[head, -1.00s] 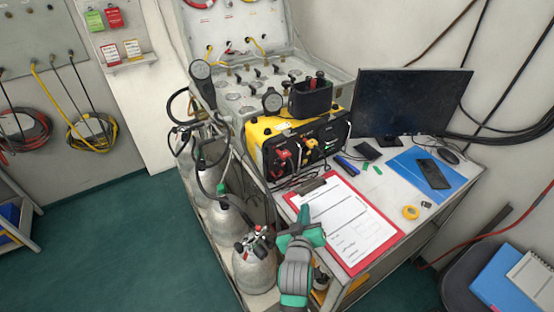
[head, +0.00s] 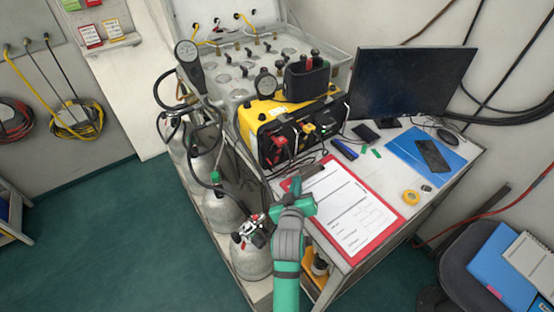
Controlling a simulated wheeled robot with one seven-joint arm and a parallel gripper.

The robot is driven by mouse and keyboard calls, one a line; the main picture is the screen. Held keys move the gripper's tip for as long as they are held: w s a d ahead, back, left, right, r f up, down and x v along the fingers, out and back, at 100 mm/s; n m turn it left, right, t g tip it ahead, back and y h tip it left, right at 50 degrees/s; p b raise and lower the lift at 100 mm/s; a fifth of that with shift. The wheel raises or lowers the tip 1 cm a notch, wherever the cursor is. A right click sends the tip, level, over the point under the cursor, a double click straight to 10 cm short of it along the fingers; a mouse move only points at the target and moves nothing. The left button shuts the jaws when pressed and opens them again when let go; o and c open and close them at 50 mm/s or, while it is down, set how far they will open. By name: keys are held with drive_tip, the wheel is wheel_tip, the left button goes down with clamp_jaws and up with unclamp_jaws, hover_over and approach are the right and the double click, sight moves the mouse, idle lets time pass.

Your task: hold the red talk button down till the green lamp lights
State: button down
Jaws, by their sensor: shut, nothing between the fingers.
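The yellow and black unit (head: 290,125) stands on the desk, its front carrying red and yellow connectors and cables. I cannot make out a separate red talk button there. A small green spot (head: 323,131) shows on the right of its front; I cannot tell if it is the lamp or lit. A black holder (head: 306,78) with a red-topped item stands on the unit. My gripper (head: 296,188) is shut and empty, over the left edge of the clipboard in the picture, nearer to me than the unit and apart from it.
The red clipboard (head: 385,222) lies at the desk's front. A monitor (head: 413,80), a blue folder (head: 408,148) and a yellow tape roll (head: 411,197) are to its right or behind. Silver cylinders (head: 250,262) stand at the left. The grey gauge case (head: 255,45) is behind.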

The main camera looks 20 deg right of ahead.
sight(285, 180)
drive_tip(key=w, duration=0.1)
drive_tip(key=w+a, duration=0.1)
drive_tip(key=w, duration=0.1)
drive_tip(key=w+a, duration=0.1)
drive_tip(key=w, duration=0.1)
drive_tip(key=shift+a, duration=0.25)
drive_tip(key=shift+w+a, duration=0.2)
drive_tip(key=shift+w, duration=0.85)
drive_tip(key=shift+w+a, duration=0.1)
drive_tip(key=shift+w, duration=0.1)
idle(0.9)
drive_tip(key=shift+w+a, duration=0.1)
drive_tip(key=shift+w, duration=0.15)
